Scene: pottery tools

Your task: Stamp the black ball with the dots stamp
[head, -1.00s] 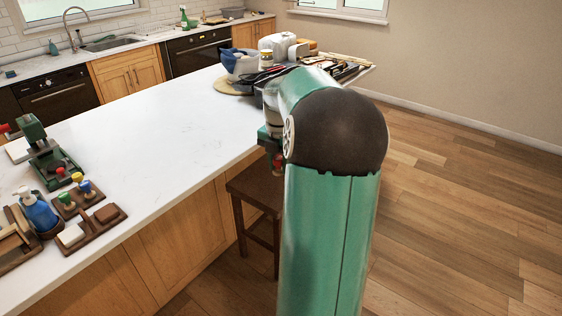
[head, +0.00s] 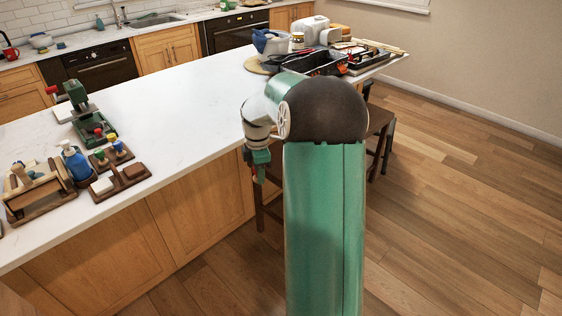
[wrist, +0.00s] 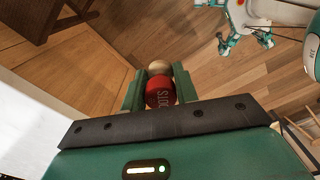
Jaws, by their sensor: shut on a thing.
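My gripper (wrist: 159,84) is shut on a red stamp (wrist: 158,93) with white lettering that seems to read DOTS, seen upside down. A pale wooden rounded end (wrist: 158,67) sticks out past the red part, between the green fingers. In the head view my gripper (head: 259,167) hangs pointing down, in front of the counter's near edge and over the floor. The stamp is hard to make out there. I cannot make out a black ball in either view.
The white counter (head: 185,105) is mostly clear in its middle. At its left are a green press (head: 82,112), a blue bottle (head: 75,163), a small stamp stand (head: 100,165) and a wooden tray (head: 130,184). Dark trays (head: 322,66) stand at its far end. A dark stool (head: 380,120) is behind my arm.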

